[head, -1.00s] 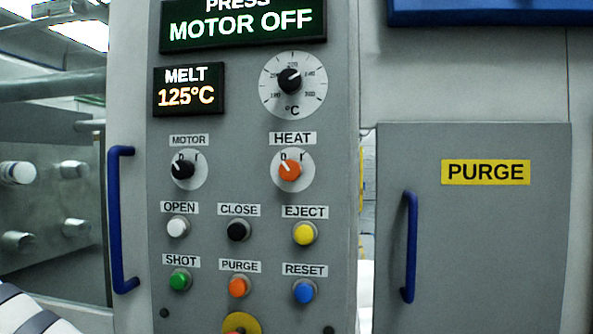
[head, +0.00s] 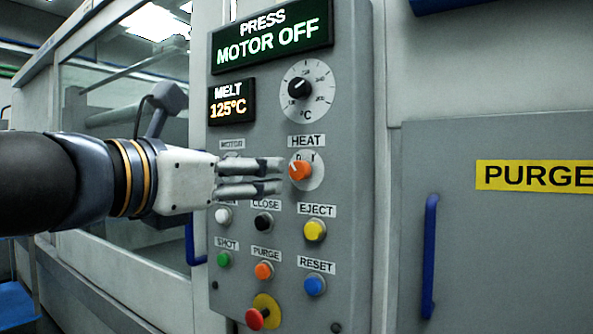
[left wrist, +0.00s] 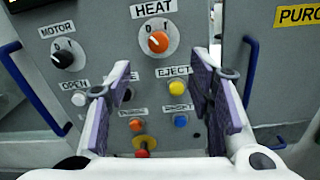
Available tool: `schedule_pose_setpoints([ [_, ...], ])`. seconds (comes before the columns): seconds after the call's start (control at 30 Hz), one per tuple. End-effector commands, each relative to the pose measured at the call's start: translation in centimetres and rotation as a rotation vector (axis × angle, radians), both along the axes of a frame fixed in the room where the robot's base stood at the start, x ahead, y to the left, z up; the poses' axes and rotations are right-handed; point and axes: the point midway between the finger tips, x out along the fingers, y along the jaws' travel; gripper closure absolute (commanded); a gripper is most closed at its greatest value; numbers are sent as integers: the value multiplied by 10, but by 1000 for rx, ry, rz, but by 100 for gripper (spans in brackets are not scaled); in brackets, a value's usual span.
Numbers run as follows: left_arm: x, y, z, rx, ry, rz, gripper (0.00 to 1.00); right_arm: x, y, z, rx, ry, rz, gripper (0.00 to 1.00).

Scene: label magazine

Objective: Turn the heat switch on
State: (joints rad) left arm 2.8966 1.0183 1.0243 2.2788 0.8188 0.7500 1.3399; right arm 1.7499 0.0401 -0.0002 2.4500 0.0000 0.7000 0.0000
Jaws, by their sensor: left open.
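The heat switch is an orange knob (head: 299,171) on a white round plate under the HEAT label, and it also shows in the left wrist view (left wrist: 158,42). Its white mark points up and left, toward the 0. My left gripper (head: 281,175) comes in from the left with its fingertips just left of the knob; I cannot tell whether they touch it. In the left wrist view, the left gripper's fingers (left wrist: 164,75) are spread with nothing between them, and the knob appears beyond and above the tips. My right gripper is not in view.
My left gripper mostly hides the black motor knob in the head view; it shows in the left wrist view (left wrist: 65,55). Push buttons sit below, with a red button (head: 257,318) at the bottom. A blue handle (head: 429,257) sticks out at the right.

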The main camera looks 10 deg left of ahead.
Motion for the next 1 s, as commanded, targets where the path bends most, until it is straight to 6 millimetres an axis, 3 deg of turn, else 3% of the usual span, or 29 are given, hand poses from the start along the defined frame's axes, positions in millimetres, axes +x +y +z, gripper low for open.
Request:
schedule_pose_setpoints([
  [0.3, 72, -27, -3, 5, 7, 1, 52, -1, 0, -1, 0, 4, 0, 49],
  [0.43, 94, -36, -2, 4, 4, 1, 52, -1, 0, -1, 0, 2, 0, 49],
  [0.6, 108, -41, -1, 4, 2, 0, 52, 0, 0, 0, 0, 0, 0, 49],
  [0.83, 109, -41, -1, 5, 2, -1, 52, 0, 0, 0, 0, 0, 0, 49],
  [1.0, 108, -41, -2, 4, 2, -1, 88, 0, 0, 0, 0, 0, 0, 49],
])
